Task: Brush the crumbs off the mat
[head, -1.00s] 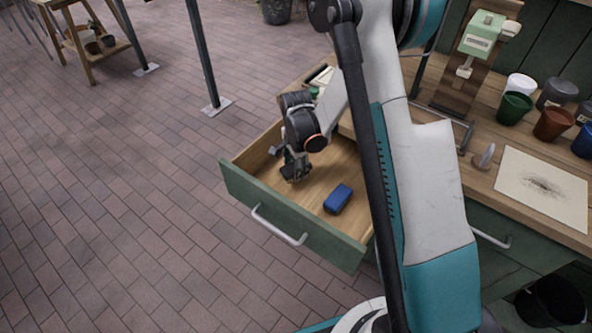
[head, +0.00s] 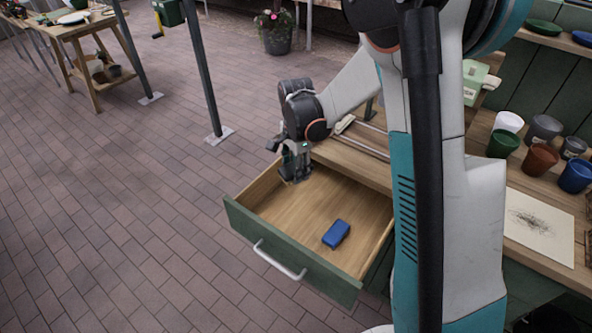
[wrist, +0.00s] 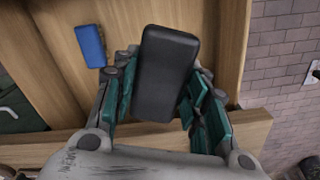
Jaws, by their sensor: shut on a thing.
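The cream mat (head: 550,250) lies on the wooden worktop at the right of the head view. A dark patch of crumbs (head: 532,221) is spread near its middle. My gripper (head: 294,174) is above the far left part of an open drawer (head: 310,271). In the wrist view my gripper (wrist: 158,84) is shut on a black, rounded rectangular block (wrist: 167,62), held between both fingers. I cannot tell whether it has bristles. A blue block (head: 336,234) lies apart on the drawer floor and also shows in the wrist view (wrist: 90,46).
Several pots, one of them white (head: 508,122), stand on the worktop behind the mat. A green device (head: 474,80) stands partly hidden behind my arm. A metal post (head: 206,70) rises left of the drawer. The paved floor at the left is open.

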